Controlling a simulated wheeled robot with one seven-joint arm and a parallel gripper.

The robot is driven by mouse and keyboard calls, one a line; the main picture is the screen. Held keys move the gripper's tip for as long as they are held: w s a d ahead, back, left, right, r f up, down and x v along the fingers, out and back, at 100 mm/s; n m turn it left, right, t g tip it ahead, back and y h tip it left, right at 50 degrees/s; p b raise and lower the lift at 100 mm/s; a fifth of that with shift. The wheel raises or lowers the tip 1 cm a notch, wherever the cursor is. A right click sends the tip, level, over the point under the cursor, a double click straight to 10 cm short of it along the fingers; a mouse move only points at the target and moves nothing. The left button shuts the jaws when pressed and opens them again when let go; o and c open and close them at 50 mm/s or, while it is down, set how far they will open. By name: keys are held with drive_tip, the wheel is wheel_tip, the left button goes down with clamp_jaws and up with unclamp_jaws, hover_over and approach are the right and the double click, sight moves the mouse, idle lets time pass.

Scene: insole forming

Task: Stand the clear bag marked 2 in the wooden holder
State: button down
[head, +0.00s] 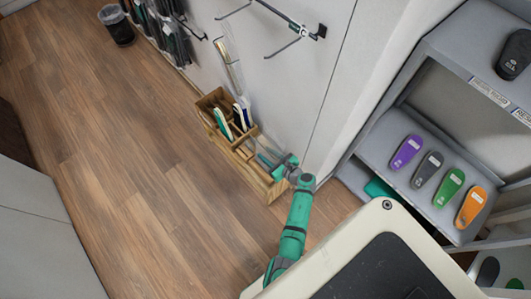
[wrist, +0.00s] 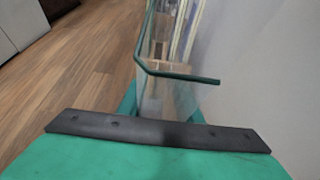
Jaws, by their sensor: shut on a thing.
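The wooden holder (head: 247,166) stands on the floor against the grey wall, with several compartments. Its far part holds upright green-and-white and blue-and-white items (head: 241,113). My gripper (head: 274,164) is over the holder's near end, shut on a clear bag (head: 264,158). In the wrist view the clear bag (wrist: 158,92) stands up from between my fingers (wrist: 165,103), with a dark green edge bent along its top and side. Part of the holder (wrist: 185,66) shows behind it. The mark on the bag cannot be read. Whether the bag's lower edge touches the holder is hidden.
Wall hooks (head: 290,28) stick out above the holder, with a clear item (head: 230,62) hanging there. At right, a grey shelf unit (head: 373,150) carries purple, grey, green and orange insoles. A bin (head: 117,26) stands far left. The wood floor (head: 120,140) left of the holder is clear.

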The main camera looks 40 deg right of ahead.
drive_tip(key=shift+a+f, duration=0.15)
drive_tip(key=shift+f, duration=0.6)
drive_tip(key=shift+a+f, duration=0.1)
drive_tip(key=shift+f, duration=0.6)
drive_tip(key=shift+a+f, duration=0.1)
drive_tip(key=shift+f, duration=0.2)
drive_tip(key=shift+a, duration=0.1)
drive_tip(key=c, duration=1.2)
unclamp_jaws()
drive_tip(key=shift+w+r, duration=0.1)
drive_tip(key=shift+r, duration=0.05)
drive_tip(key=shift+d, duration=0.25)
drive_tip(key=v, duration=1.1)
